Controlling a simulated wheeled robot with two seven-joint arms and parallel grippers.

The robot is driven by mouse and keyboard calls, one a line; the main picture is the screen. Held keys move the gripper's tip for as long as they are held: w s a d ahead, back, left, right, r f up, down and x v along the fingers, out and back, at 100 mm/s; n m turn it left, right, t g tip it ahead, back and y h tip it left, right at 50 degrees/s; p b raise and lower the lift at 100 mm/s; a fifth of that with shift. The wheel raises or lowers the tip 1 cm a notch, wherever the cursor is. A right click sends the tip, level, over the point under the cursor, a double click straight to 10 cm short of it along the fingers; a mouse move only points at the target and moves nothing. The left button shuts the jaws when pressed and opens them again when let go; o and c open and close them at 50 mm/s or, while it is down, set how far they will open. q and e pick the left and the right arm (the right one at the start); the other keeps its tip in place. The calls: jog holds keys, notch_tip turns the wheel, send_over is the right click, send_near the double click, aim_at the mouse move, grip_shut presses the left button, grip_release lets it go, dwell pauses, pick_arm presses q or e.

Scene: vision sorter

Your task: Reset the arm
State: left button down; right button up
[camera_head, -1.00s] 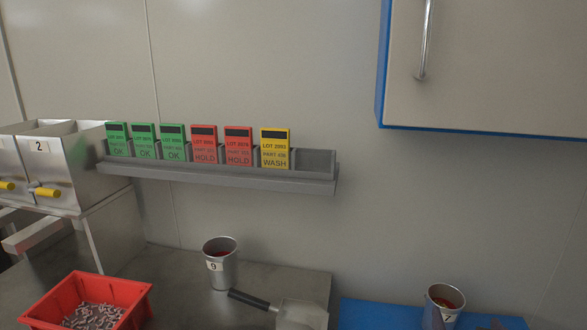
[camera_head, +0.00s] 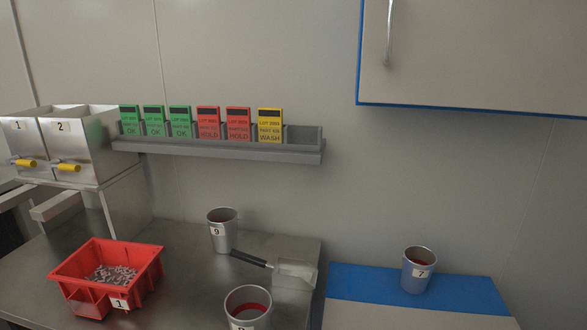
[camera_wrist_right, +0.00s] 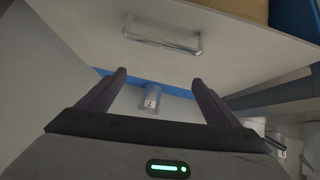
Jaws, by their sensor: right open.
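My right gripper (camera_wrist_right: 160,95) shows in the right wrist view with its two dark fingers spread apart and nothing between them. Beyond the fingers, a metal cup labelled 7 (camera_wrist_right: 151,101) stands at a distance. In the head view the same cup (camera_head: 418,271) stands upright on the blue mat (camera_head: 345,279), with something red inside. No gripper shows in the head view now, and my left gripper is in neither current view.
A red bin labelled 1 (camera_head: 140,286) holds many small metal parts. Cup 9 (camera_head: 223,236), a scoop (camera_head: 290,268) and another cup (camera_head: 247,306) stand nearby. A card rack (camera_head: 300,153) hangs on the wall. A cabinet with a handle (camera_head: 388,35) hangs at upper right.

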jog(key=s+a+f+n+g+y, duration=0.25)
jog(key=s+a, duration=0.25)
jog(key=s, duration=0.5)
jog(key=s+a+f+n+g+y, duration=0.1)
jog(key=s+a+n+g, duration=0.2)
jog(key=s, duration=0.6)
pick_arm(q)
notch_tip(320, 180, down, 9)
jog(key=d+b, duration=0.1)
jog(key=b, duration=0.9)
jog(key=shift+s, duration=0.3)
pick_arm(e)
jog(key=w+a+f+t+y, duration=0.1)
jog(key=w+a+f+t, duration=0.1)
jog(key=f, duration=0.8)
jog(key=w+a+f+m+t+y, duration=0.1)
jog(key=a+f, duration=0.4)
jog(key=f, duration=0.5)
jog(key=shift+w+f+t, duration=0.15)
jog(key=shift+w+t, duration=0.7)
jog(key=shift+w, duration=0.2)
pick_arm(q)
jog(key=shift+d, duration=0.1)
